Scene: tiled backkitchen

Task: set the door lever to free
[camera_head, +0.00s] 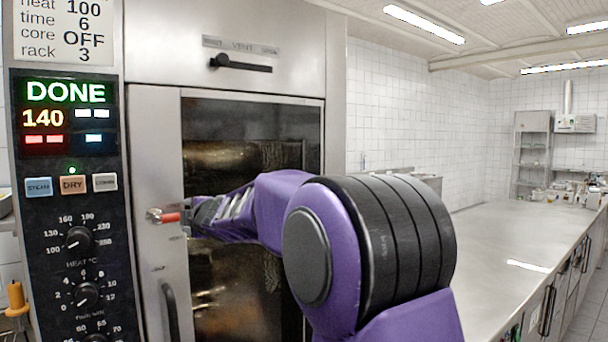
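The door lever (165,217) sits on the left frame of the oven door (155,130). It has a round metal hub and a red grip that lies about level, pointing right. No position labels can be read beside it. My gripper (190,217) is at the right end of the red grip, small in the picture and partly hidden by my purple arm. I cannot tell whether its fingers touch the grip or are closed around it. The oven door appears closed, with a dark glass window (225,128).
A black vent lever (240,64) is above the door, and a dark door handle (171,310) is below the door lever. The control panel (70,190) at left reads DONE and 140. A steel counter (520,235) runs along the right.

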